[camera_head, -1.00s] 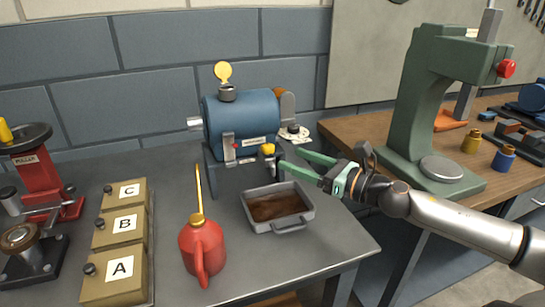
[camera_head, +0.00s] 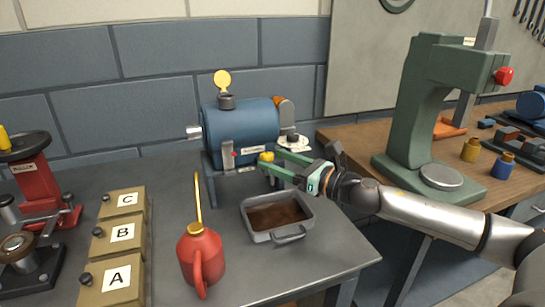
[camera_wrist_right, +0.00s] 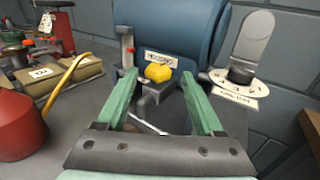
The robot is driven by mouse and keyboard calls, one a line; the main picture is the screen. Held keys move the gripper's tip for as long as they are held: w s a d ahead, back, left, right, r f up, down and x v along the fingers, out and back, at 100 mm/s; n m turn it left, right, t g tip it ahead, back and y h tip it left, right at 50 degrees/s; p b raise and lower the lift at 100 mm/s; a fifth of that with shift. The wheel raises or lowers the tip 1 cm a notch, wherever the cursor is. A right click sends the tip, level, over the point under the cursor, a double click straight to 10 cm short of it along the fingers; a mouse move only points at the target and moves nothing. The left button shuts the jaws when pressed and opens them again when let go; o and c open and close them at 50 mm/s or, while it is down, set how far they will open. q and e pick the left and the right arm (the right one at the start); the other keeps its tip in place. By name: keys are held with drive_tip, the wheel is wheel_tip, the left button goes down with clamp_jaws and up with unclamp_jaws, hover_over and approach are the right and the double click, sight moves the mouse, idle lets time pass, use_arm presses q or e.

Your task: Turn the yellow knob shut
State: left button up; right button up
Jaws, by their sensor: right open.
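The yellow knob (camera_head: 266,157) sits low on the front of the blue cylindrical casing (camera_head: 240,125). In the right wrist view the knob (camera_wrist_right: 158,72) lies ahead of and between the two green fingers, and the blue casing (camera_wrist_right: 178,35) is behind it. My right gripper (camera_head: 270,160) comes in from the right and is open. Its fingertips are close to the knob; in the head view one finger passes just below it. I cannot tell whether a finger touches it. My left gripper is not in view.
A grey tray (camera_head: 247,222) with brown liquid stands below the knob. A red oil can (camera_head: 201,256) with a tall spout is left of it. Boxes A, B and C (camera_head: 118,250) stand further left. A green press (camera_head: 410,120) stands on the wooden bench at right.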

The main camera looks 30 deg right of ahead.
drive_tip(key=shift+p+x, duration=0.3)
drive_tip(key=shift+x, duration=0.5)
drive_tip(key=shift+a, duration=0.1)
drive_tip(key=shift+s, duration=0.1)
clamp_jaws()
